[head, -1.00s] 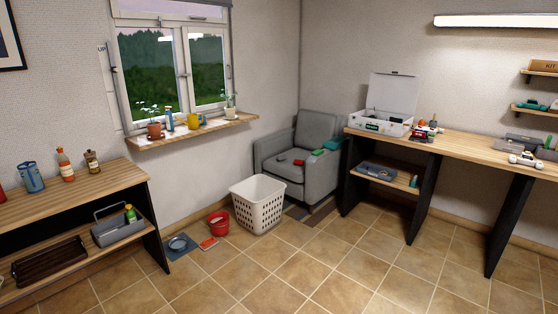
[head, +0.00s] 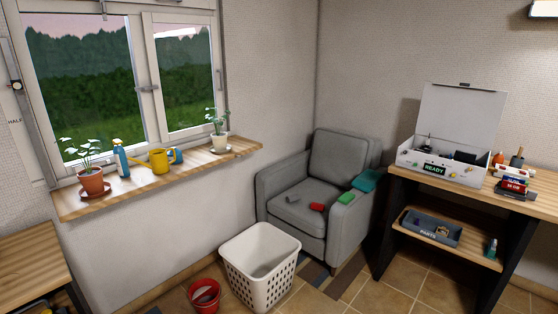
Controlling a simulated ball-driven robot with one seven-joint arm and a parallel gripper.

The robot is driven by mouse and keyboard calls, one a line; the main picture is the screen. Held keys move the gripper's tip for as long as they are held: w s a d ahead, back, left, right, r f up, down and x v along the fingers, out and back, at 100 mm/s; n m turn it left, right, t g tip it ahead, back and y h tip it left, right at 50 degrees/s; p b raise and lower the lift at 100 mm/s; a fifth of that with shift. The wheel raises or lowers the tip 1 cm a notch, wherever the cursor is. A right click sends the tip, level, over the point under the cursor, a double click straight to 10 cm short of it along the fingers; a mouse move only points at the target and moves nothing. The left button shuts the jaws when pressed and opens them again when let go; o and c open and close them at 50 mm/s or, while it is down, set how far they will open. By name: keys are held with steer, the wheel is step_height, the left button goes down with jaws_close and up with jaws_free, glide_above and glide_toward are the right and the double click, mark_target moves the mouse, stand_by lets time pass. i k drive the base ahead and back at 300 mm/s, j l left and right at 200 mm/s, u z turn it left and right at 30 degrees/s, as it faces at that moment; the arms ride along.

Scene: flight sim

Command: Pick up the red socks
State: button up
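A small red bundle (head: 317,206), which looks like the red socks, lies on the seat of the grey armchair (head: 298,218), near its front right. A small grey bundle (head: 292,198) lies to its left on the same seat. A small green item (head: 346,197) lies on the armchair's right armrest, with a folded teal cloth (head: 369,180) just behind it. My gripper is not in view.
A white laundry basket (head: 262,268) stands on the floor in front of the armchair, with a red bucket (head: 205,297) to its left. A desk (head: 470,186) with an open white case (head: 440,157) is at right. The windowsill (head: 120,198) holds plants and a yellow watering can.

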mark_target(315, 206)
steer(key=i, duration=2.65)
steer(key=i+u, duration=0.15)
steer(key=i, duration=0.4)
steer(key=i+l+u, duration=0.15)
steer(key=i, duration=0.35)
steer(key=i+l+u, duration=0.2)
steer(key=i, duration=0.3)
